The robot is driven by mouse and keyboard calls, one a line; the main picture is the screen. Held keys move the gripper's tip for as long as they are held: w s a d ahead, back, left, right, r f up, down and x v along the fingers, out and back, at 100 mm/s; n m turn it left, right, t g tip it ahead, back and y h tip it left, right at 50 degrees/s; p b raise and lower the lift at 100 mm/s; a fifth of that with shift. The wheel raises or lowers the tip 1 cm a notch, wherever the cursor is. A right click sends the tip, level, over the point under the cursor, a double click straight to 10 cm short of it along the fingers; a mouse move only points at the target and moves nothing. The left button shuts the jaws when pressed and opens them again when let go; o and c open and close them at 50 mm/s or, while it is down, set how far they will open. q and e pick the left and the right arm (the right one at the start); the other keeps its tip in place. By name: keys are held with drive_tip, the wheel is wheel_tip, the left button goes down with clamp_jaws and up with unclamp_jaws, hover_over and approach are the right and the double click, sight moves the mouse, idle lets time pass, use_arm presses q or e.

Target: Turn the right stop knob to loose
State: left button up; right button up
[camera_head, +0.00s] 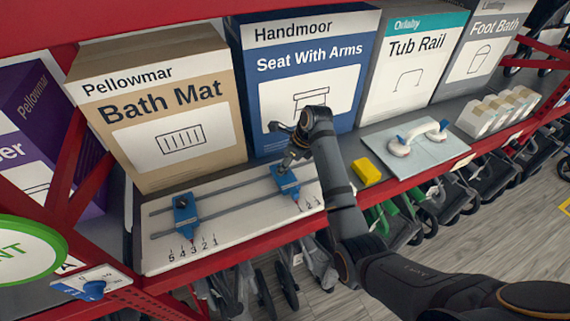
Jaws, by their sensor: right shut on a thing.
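A white board (235,222) on the red shelf carries two parallel grey rails. A blue left stop (186,217) sits on the rails, with a dark knob on top and a printed number scale below it. A blue right stop (288,184) sits near the rails' right end, beside another scale. My right gripper (286,165) reaches down onto the top of the right stop and is shut on its knob. The fingers hide most of this knob, so its setting cannot be read. My left gripper is not in view.
Large boxes, including Bath Mat (165,110) and Seat With Arms (300,75), stand close behind the board. A yellow block (366,171) and a tub rail board (440,157) lie to the right. A blue dial (94,289) is at the lower left.

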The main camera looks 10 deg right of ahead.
drive_tip(key=n, duration=0.2)
drive_tip(key=n+g, duration=0.1)
drive_tip(key=shift+w+d+n+y, duration=0.1)
drive_tip(key=shift+w+n+y, duration=0.05)
drive_tip(key=shift+n+y, duration=0.2)
drive_tip(key=n+g, duration=0.2)
drive_tip(key=n, duration=0.2)
drive_tip(key=shift+w+n, duration=0.15)
drive_tip(key=shift+n, duration=0.2)
drive_tip(key=n+g, duration=0.1)
drive_tip(key=n, duration=0.1)
drive_tip(key=shift+w+n, duration=0.1)
drive_tip(key=shift+n, duration=0.3)
drive_tip(key=shift+n+g+b, duration=0.35)
drive_tip(key=shift+n+g, duration=0.05)
drive_tip(key=shift+n, duration=0.5)
drive_tip(key=shift+w+f+n+g+h+b, duration=0.1)
drive_tip(key=shift+n+g+h+b, duration=0.15)
drive_tip(key=shift+n+b, duration=0.3)
drive_tip(key=shift+w+f+n+g+h+b, duration=0.1)
drive_tip(key=shift+n+g+h+b, duration=0.1)
drive_tip(key=shift+n+b, duration=0.35)
drive_tip(key=n+b, duration=0.2)
drive_tip(key=b, duration=0.1)
drive_tip(key=shift+n+g+h, duration=0.25)
drive_tip(key=shift+n+h, duration=0.05)
drive_tip(key=shift+n, duration=0.1)
drive_tip(key=shift+a+r+n+b, duration=0.2)
drive_tip(key=shift+n+b, duration=0.3)
drive_tip(key=shift+b, duration=0.2)
